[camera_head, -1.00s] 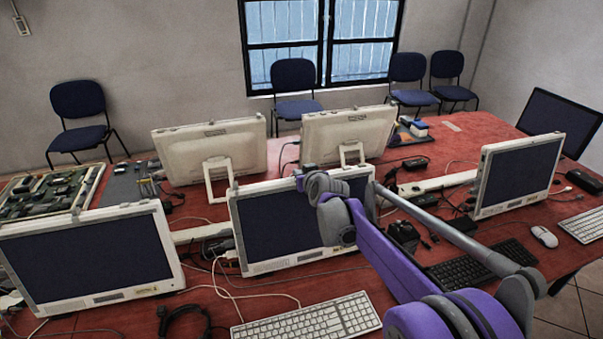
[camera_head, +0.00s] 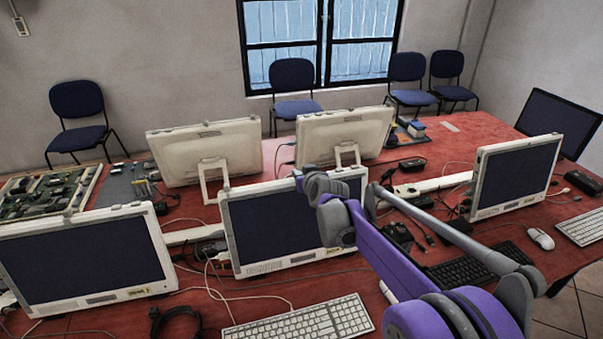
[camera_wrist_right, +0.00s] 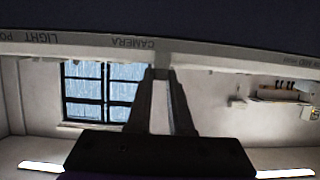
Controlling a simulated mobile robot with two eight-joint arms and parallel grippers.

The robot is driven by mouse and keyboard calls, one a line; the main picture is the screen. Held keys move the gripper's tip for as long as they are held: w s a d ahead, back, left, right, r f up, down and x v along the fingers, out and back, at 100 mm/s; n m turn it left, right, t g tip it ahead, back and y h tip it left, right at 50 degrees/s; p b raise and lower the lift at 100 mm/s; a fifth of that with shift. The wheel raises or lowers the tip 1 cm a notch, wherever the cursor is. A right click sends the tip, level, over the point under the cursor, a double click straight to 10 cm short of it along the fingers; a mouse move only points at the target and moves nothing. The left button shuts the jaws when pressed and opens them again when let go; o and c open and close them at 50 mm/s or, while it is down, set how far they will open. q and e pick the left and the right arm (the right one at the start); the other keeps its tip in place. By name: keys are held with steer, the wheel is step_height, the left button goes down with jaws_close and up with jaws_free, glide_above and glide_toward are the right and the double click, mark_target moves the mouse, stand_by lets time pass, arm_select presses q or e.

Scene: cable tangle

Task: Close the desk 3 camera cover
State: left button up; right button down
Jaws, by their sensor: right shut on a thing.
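The middle monitor (camera_head: 300,215), white-framed with a dark screen, stands upright on the red desk. My right gripper (camera_head: 298,177) is at its top edge. In the right wrist view the fingertips (camera_wrist_right: 162,72) are close together at the top bezel (camera_wrist_right: 215,52), beside the printed word CAMERA. They are shut on a small piece there, apparently the camera cover (camera_wrist_right: 161,62). The fingers hide most of the cover, so I cannot tell how far it has slid. My left gripper is not in view.
Another monitor (camera_head: 85,258) stands at left, and one (camera_head: 515,175) at right. Two monitors show their backs behind, (camera_head: 206,152) and (camera_head: 345,136). A white keyboard (camera_head: 300,322) lies in front. Cables cross the desk (camera_head: 470,132). Chairs stand by the wall.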

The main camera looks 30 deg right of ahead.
steer(key=shift+d, duration=0.1)
steer(key=c, duration=1.1)
jaws_free()
steer(key=o, duration=0.3)
steer(key=shift+s+d, duration=0.1)
steer(key=shift+d, duration=0.1)
steer(key=shift+a, duration=0.15)
steer(key=v, duration=1)
steer(key=shift+s, duration=0.4)
steer(key=shift+a+r, duration=0.1)
